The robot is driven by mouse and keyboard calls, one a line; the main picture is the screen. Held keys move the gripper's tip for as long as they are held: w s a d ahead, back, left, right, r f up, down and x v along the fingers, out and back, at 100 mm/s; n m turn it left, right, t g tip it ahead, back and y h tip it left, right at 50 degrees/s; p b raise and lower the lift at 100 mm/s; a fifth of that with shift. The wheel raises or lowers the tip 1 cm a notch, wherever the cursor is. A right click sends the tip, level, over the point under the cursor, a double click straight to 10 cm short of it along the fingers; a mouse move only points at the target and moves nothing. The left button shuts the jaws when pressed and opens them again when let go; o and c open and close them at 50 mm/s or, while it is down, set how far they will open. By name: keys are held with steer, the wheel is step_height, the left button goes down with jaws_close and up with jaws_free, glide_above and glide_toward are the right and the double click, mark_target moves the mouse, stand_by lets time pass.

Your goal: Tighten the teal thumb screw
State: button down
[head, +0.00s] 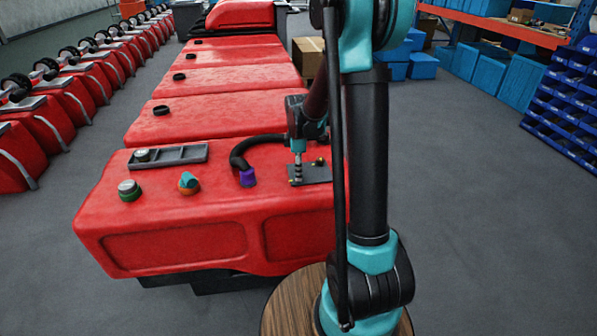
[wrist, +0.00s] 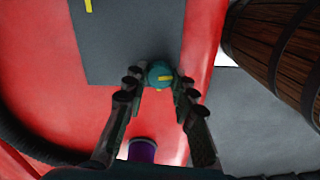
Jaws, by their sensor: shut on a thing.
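The teal thumb screw (wrist: 159,75) is a small round knob with a yellow mark on top. In the wrist view it sits at the edge of a dark grey plate (wrist: 120,50), between the fingertips of my gripper (wrist: 158,88). My gripper is shut on it, with one finger on each side. In the head view my gripper (head: 296,170) points down at the plate (head: 318,174) on the right part of the red tank's top (head: 215,212). The screw is not clearly seen there, hidden by the fingers.
A purple collar (head: 247,178) on a black hose (head: 245,153) stands just left of my gripper. Further left are a teal-and-orange valve (head: 188,183), a green-based cap (head: 129,190) and a grey tray (head: 180,154). More red tanks (head: 210,115) stand behind.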

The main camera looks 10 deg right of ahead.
steer(key=shift+m, duration=0.3)
steer(key=m, duration=0.4)
steer(key=shift+m, duration=0.3)
steer(key=m, duration=1.3)
steer(key=shift+m, duration=0.3)
steer(key=c, duration=1.2)
jaws_free()
steer(key=shift+r, duration=0.1)
